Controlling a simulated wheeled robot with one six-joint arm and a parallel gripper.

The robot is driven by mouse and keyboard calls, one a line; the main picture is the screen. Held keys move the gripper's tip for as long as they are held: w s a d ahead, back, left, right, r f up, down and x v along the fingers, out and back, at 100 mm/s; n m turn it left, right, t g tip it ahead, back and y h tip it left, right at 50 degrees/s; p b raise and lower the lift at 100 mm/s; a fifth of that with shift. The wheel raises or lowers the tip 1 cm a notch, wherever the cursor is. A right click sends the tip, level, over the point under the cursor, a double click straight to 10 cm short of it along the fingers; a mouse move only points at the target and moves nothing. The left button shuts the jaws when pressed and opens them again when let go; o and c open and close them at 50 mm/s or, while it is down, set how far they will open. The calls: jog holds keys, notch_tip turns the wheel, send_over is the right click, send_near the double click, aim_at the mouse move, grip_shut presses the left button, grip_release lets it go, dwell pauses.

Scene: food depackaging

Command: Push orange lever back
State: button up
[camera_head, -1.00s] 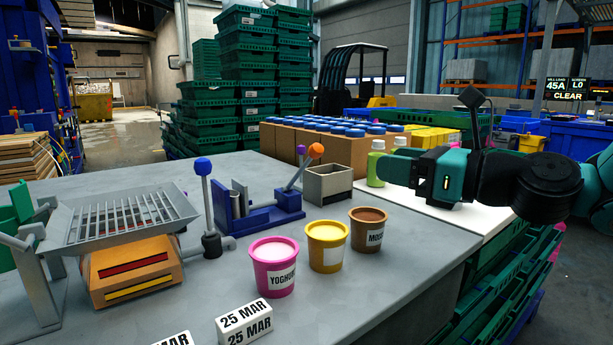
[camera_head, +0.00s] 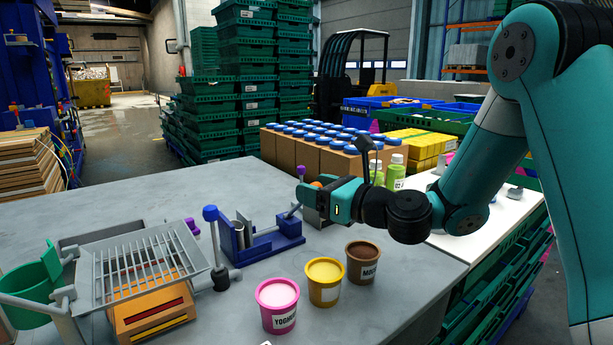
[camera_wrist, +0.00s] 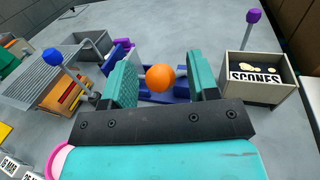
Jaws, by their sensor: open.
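The lever's orange knob (camera_wrist: 160,77) sits between the two teal fingers of my gripper (camera_wrist: 160,70) in the wrist view. The fingers are apart, with a gap visible on each side of the knob. The lever belongs to a blue fixture (camera_head: 284,241) on the grey table. In the head view its rod (camera_head: 293,211) leans up to the right, toward my gripper (camera_head: 312,194). My gripper partly hides the knob in that view.
Yoghurt (camera_head: 278,318), yellow (camera_head: 325,293) and brown (camera_head: 361,270) cups stand in front of the fixture. A blue-knobbed lever (camera_head: 211,214) stands left of it, near a grate (camera_head: 130,268). A grey bin (camera_wrist: 253,82) is close on the right in the wrist view.

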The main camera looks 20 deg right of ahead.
jog(key=shift+x, duration=1.1)
